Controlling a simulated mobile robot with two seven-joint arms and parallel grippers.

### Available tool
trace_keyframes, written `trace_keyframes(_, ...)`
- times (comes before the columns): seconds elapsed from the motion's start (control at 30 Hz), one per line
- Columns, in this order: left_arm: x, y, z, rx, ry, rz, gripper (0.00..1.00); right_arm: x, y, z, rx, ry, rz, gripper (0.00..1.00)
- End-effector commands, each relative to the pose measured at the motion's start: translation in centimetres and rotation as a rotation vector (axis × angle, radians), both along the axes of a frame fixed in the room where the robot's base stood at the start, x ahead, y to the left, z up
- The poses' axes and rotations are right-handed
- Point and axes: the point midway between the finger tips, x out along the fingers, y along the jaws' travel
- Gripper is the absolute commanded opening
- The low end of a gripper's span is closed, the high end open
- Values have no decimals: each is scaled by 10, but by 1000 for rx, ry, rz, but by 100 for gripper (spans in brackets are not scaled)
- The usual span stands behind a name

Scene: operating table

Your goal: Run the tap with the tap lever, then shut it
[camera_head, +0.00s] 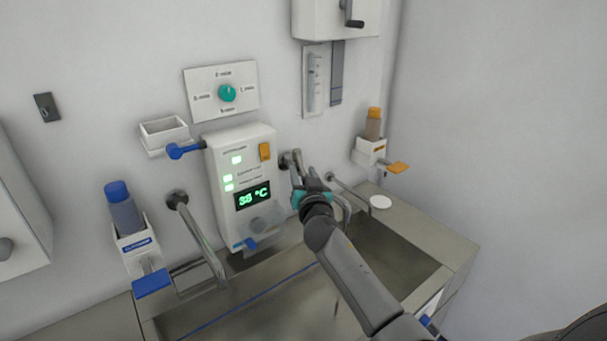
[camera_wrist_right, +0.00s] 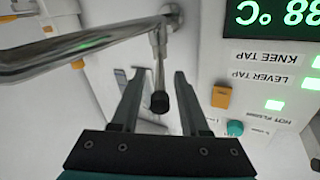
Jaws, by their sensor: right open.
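The tap lever is a thin metal rod with a black knob (camera_wrist_right: 160,102), hanging from a chrome wall mount beside the control panel. In the right wrist view the knob sits between the two fingers of my right gripper (camera_wrist_right: 158,76), with gaps on both sides. The gripper is open and holds nothing. The chrome tap spout (camera_wrist_right: 80,45) runs left from the same mount. In the head view my right gripper (camera_head: 306,180) is at this tap and partly hides it. I cannot tell whether water flows. My left gripper is not in view.
The control panel (camera_head: 243,190) reads 38 °C. Another chrome spout (camera_head: 200,238) is at its left. A blue-capped bottle (camera_head: 124,210) and an orange-capped bottle (camera_head: 373,124) hang in wall dispensers. The steel sink (camera_head: 400,258) lies below; a round white object (camera_head: 381,202) is on its back ledge.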

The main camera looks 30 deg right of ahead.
Motion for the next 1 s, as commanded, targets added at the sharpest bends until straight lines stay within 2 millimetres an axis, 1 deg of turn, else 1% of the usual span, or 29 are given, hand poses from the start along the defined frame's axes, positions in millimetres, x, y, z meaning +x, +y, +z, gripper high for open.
trace_keyframes(0.03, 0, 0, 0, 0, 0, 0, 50, 0, 0, 0, 0, 0, 0, 44)
trace_keyframes(0.4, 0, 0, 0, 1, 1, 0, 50, 0, 0, 0, 0, 0, 0, 2)
trace_keyframes(0.43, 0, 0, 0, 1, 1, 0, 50, 0, 0, 0, 0, 0, 0, 0)
trace_keyframes(1.0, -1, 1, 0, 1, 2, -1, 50, 0, 0, 0, 0, 1, 0, 0)
